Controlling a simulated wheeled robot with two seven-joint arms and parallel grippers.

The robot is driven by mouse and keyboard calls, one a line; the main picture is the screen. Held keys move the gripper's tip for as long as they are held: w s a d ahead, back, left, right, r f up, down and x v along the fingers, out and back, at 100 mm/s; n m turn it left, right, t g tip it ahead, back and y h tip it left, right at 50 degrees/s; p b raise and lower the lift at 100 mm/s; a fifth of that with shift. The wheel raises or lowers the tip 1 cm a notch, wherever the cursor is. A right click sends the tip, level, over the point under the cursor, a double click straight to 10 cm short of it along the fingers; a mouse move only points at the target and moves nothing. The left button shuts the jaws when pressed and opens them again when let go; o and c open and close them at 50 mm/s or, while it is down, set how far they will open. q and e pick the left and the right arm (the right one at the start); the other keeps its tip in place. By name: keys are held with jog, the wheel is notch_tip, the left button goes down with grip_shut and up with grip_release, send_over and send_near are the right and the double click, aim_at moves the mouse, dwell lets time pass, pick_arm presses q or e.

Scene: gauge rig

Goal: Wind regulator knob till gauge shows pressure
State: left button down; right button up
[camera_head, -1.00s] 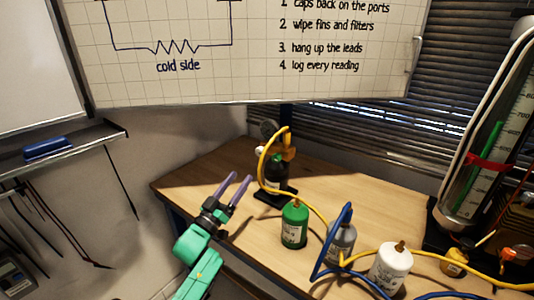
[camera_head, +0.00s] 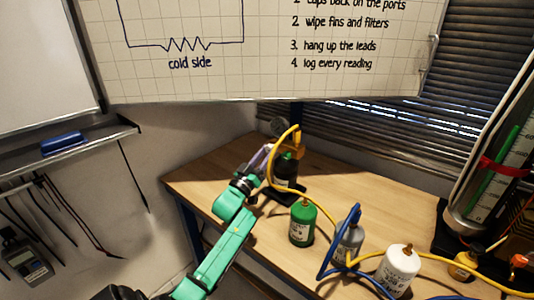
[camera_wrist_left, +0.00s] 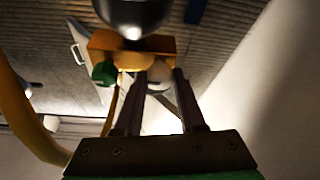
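The regulator has a brass body (camera_head: 298,146) and a round gauge (camera_head: 278,127), and stands above a dark bottle (camera_head: 287,170) at the back of the bench. The gauge face cannot be read. My left gripper (camera_head: 262,158) is at the regulator's left side. In the left wrist view, its two fingers (camera_wrist_left: 159,78) are apart and point at the brass body (camera_wrist_left: 130,46), under the silver gauge housing (camera_wrist_left: 133,12). A pale round part (camera_wrist_left: 160,71) shows between the fingertips; contact cannot be told. A small green knob (camera_wrist_left: 104,73) is left of the fingers. My right gripper is out of view.
A yellow hose (camera_head: 270,168) arches from the regulator past my gripper. A green bottle (camera_head: 302,224), a grey bottle (camera_head: 349,240) with a blue hose and a white bottle (camera_head: 400,268) stand in front. The bench (camera_head: 205,180) is clear on the left.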

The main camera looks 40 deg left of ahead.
pick_arm(q)
jog(key=m, duration=0.1)
jog(key=m+h+b, duration=0.2)
jog(key=m, duration=0.1)
jog(key=shift+a+f, duration=0.1)
jog(key=shift+f, duration=0.15)
jog(key=shift+r+m+h, duration=0.15)
jog(key=shift+m+h, duration=0.45)
jog(key=shift+m, duration=0.4)
jog(key=c, duration=0.5)
grip_release()
jog(key=shift+r, duration=0.1)
jog(key=b+v, duration=0.1)
jog(key=v, duration=1.3)
jog(key=shift+s+b, duration=0.35)
